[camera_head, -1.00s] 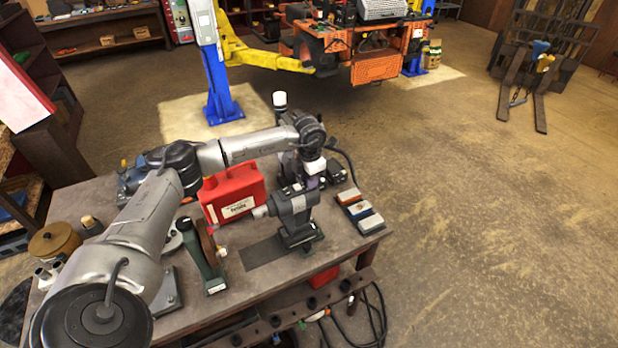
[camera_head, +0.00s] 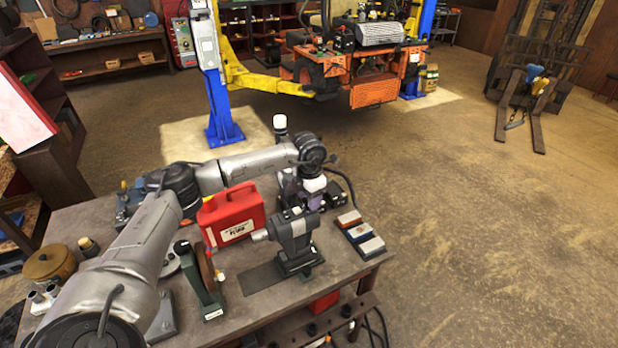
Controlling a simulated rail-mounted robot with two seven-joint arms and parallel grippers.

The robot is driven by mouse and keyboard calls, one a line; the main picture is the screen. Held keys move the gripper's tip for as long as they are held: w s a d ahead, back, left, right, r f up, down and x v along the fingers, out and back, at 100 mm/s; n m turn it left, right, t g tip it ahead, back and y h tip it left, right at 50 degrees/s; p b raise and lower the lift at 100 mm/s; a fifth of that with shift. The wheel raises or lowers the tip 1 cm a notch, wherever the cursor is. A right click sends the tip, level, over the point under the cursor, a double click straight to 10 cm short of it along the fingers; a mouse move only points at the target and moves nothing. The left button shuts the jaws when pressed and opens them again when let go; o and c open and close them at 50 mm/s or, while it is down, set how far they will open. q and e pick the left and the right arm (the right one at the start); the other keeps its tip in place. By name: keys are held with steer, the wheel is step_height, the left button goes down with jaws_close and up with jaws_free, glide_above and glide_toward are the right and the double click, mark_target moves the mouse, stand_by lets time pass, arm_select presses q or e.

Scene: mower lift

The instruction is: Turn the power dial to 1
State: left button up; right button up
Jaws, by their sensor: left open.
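I cannot make out the power dial or its markings for certain. A light grey control box (camera_head: 207,46) is fixed to the blue lift post (camera_head: 222,118) at the upper left, too small to read. My left arm reaches over the workbench, and my left gripper (camera_head: 314,183) hangs at its far end, above the back of the bench. It is open, with its fingers hard to separate from the dark equipment behind. It is well apart from the control box and nearer to me. My right gripper is out of view.
The workbench (camera_head: 262,310) carries a red canister (camera_head: 232,213), a dark vise (camera_head: 293,238) and several sharpening blocks (camera_head: 361,231). An orange mower (camera_head: 372,92) sits at the lift, beside its yellow arm (camera_head: 262,83). The floor at right is open, up to a forklift (camera_head: 535,85).

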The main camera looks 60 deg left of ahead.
arm_select(q)
step_height(320, 180, up, 12)
steer(key=b, duration=0.1)
steer(key=shift+f, duration=0.1)
stand_by(0.6)
